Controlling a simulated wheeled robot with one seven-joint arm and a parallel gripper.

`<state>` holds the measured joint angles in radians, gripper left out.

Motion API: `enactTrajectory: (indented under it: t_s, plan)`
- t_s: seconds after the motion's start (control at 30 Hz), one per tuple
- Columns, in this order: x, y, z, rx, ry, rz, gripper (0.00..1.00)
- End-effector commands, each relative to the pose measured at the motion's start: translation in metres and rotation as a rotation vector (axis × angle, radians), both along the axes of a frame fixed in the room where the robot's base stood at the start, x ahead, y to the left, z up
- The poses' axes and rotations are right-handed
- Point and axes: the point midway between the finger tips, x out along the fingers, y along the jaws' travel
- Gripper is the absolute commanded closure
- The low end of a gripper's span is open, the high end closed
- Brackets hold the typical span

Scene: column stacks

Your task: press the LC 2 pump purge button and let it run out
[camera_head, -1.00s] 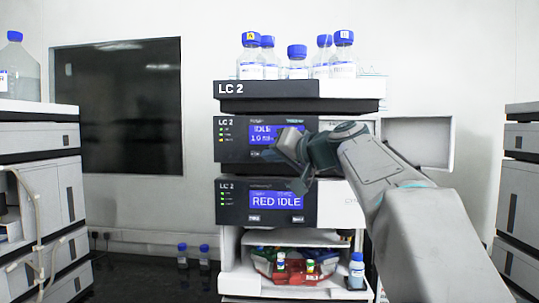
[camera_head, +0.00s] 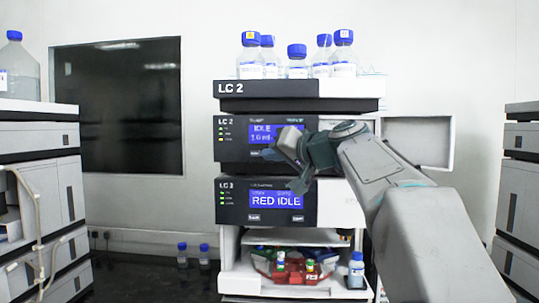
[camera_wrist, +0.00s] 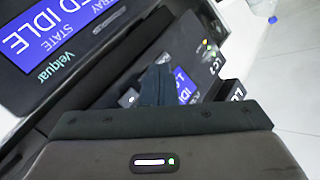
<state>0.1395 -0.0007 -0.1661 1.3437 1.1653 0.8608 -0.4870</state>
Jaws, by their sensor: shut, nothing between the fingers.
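The LC 2 stack stands in the middle of the head view. Its upper dark module, the pump (camera_head: 232,150), has a blue screen (camera_head: 263,132) that reads IDLE and a small value line. My gripper (camera_head: 281,158) is shut and empty in front of this module, covering its right side and the area below the screen. The purge button is hidden there in the head view. In the wrist view my shut fingers (camera_wrist: 158,85) reach over the pump panel, and a small light button (camera_wrist: 130,97) shows just left of them. I cannot tell whether the fingertips touch the panel.
Below the pump, another LC 2 module (camera_head: 232,203) shows RED IDLE. An open bay with a red tray (camera_head: 264,270) lies underneath. Blue-capped bottles (camera_head: 297,62) stand on top. Other instrument stacks stand at far left (camera_head: 35,150) and far right (camera_head: 517,190).

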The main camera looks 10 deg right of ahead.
Motion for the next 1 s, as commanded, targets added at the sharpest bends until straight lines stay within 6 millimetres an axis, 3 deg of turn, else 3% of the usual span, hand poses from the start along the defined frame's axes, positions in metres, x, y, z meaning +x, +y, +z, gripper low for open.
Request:
enactTrajectory:
  t_s: [1.0]
  plan:
    - [0.0078, -0.0028, 0.0, 0.0, -0.001, -0.001, 1.0]
